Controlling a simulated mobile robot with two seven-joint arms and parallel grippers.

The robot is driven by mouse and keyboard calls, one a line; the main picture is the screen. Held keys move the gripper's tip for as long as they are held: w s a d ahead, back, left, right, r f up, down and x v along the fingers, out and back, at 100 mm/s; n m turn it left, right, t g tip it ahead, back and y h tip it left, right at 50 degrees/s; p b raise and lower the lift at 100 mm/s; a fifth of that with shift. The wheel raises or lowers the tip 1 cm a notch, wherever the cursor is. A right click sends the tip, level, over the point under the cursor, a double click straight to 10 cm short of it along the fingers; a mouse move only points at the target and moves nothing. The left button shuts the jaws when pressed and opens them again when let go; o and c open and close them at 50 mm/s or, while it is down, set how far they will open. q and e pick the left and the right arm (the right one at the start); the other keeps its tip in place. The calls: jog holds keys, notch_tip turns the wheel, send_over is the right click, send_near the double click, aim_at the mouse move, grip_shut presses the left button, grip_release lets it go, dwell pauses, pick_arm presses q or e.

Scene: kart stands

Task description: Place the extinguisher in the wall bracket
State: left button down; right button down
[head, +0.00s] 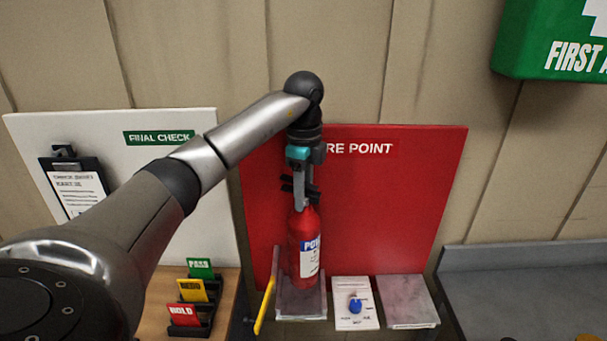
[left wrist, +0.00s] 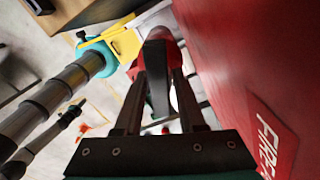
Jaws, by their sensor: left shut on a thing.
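The red extinguisher (head: 304,245) stands upright in front of the red fire point board (head: 400,200). Its base is in or just over the grey bracket tray (head: 301,306); I cannot tell whether it bears on it. A yellow bar (head: 265,306) slants at the tray's left side. My left gripper (head: 301,202) points down from above, shut on the extinguisher's top. In the left wrist view the fingers (left wrist: 157,85) hide much of the red extinguisher (left wrist: 180,62). My right gripper cannot be made out.
A white card with a blue knob (head: 355,304) and a grey slab (head: 407,301) lie right of the tray. Coloured cards in a holder (head: 191,291) and a clipboard (head: 74,187) are at left. A grey worktop (head: 525,285) is at right. A green first aid box (head: 550,45) hangs upper right.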

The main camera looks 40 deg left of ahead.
aim_at(304, 220)
pick_arm(q)
jog(key=shift+f, duration=3.3)
jog(key=c, duration=1)
grip_release()
jog(key=shift+f, duration=0.25)
jog(key=o, duration=0.5)
notch_tip(304, 220, up, 12)
jog(key=shift+r, duration=0.2)
